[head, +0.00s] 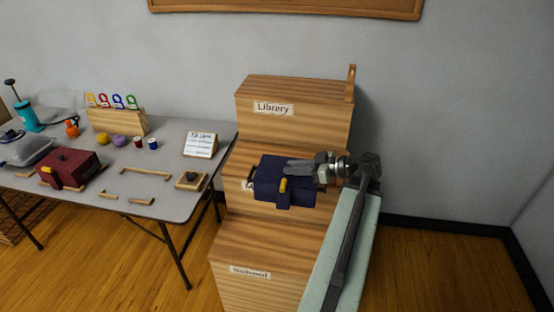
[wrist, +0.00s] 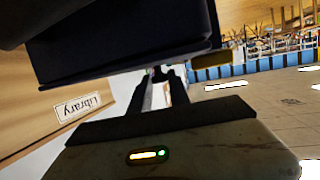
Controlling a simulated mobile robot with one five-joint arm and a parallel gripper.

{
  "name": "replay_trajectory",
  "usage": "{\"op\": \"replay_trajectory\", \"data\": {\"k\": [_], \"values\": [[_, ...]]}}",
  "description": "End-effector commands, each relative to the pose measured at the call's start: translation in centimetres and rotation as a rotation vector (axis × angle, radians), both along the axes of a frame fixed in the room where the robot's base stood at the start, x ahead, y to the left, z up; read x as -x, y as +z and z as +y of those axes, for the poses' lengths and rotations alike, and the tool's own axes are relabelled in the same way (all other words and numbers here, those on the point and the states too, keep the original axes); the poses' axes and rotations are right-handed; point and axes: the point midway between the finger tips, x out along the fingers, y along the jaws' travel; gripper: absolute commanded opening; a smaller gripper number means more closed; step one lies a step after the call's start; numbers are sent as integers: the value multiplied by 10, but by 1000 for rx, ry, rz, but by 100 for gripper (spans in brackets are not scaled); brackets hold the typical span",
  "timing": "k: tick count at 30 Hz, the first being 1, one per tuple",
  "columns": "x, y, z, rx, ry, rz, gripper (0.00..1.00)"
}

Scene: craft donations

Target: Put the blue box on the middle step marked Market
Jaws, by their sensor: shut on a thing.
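The blue box (head: 284,182) has a yellow latch on its front and is held by my gripper (head: 300,168), which is shut on it. In the head view the box is in front of the middle step (head: 247,153), covering most of that step's label. I cannot tell whether the box touches the step. In the wrist view the dark box (wrist: 120,45) fills the top, with the gripper fingers (wrist: 160,85) reaching up to it. The top step is labelled Library (head: 273,108) and the bottom step is labelled School (head: 250,272).
A grey table (head: 150,207) stands left of the steps with a red box (head: 70,168), a small sign (head: 200,145), wooden handles and spools. A wooden post (head: 351,83) rises at the top step's right end. Bare floor (head: 440,265) lies to the right.

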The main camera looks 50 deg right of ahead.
Motion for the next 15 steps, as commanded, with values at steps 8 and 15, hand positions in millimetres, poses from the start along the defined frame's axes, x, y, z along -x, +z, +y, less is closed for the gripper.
{"op": "replay_trajectory", "data": {"k": [8,15], "values": [[-98,25,9,-5,11,2,0],[-151,34,22,-9,10,1,0]]}}
